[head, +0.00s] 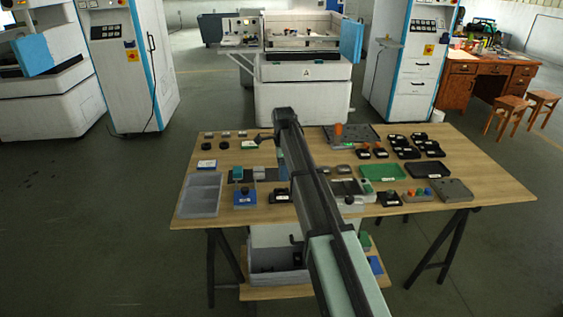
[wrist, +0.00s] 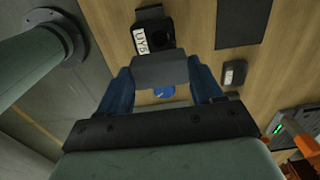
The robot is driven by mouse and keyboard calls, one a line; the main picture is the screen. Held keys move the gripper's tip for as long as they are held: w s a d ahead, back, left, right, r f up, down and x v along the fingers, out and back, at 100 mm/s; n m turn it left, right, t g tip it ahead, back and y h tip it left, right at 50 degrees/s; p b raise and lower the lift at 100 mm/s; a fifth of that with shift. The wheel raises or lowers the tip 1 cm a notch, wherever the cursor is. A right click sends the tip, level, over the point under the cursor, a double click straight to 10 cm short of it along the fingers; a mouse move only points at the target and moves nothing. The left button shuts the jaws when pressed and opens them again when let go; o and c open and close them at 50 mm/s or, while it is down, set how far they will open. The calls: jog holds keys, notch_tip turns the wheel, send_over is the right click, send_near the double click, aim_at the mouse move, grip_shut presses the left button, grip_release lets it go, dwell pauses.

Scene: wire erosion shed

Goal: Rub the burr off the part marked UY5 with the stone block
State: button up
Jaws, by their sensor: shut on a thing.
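In the wrist view my gripper (wrist: 160,85) has its blue fingers shut on a plain grey block (wrist: 160,70), which appears to be the stone block. The part marked UY5 (wrist: 160,33) is black, with a white label and a dark round feature. It lies just beyond the block, which overlaps its near edge in the picture. I cannot tell whether they touch. No burr can be made out. In the head view my gripper (head: 283,163) is mostly hidden by my arm, over the table's left middle, and the held block is hidden.
On the wooden table (head: 460,150), a grey tray (head: 202,194) stands at the front left. Green (head: 383,172) and black (head: 428,170) trays and several dark parts lie to the right. In the wrist view a dark mat (wrist: 243,22) and a small labelled block (wrist: 234,73) lie right of the part.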

jog(key=shift+f, duration=2.95)
jog(key=shift+w+f, duration=0.45)
jog(key=shift+f, duration=0.15)
jog(key=shift+w+f, duration=0.15)
jog(key=shift+w, duration=0.65)
jog(key=shift+w+f, duration=0.1)
jog(key=shift+w, duration=0.7)
jog(key=shift+c, duration=0.4)
jog(key=s, duration=0.4)
jog(key=shift+s, duration=0.1)
jog(key=shift+a, duration=0.4)
jog(key=shift+w+a, duration=0.1)
jog(key=shift+w, duration=2.05)
jog(key=shift+s, duration=2.15)
jog(key=w, duration=0.4)
jog(key=shift+w, duration=0.1)
jog(key=shift+s, duration=2.2)
jog(key=shift+w+d, duration=0.5)
jog(key=shift+w, duration=1.7)
jog(key=shift+s, duration=2.2)
jog(key=r, duration=0.2)
jog(key=shift+w+r, duration=0.25)
jog(key=shift+r, duration=2.85)
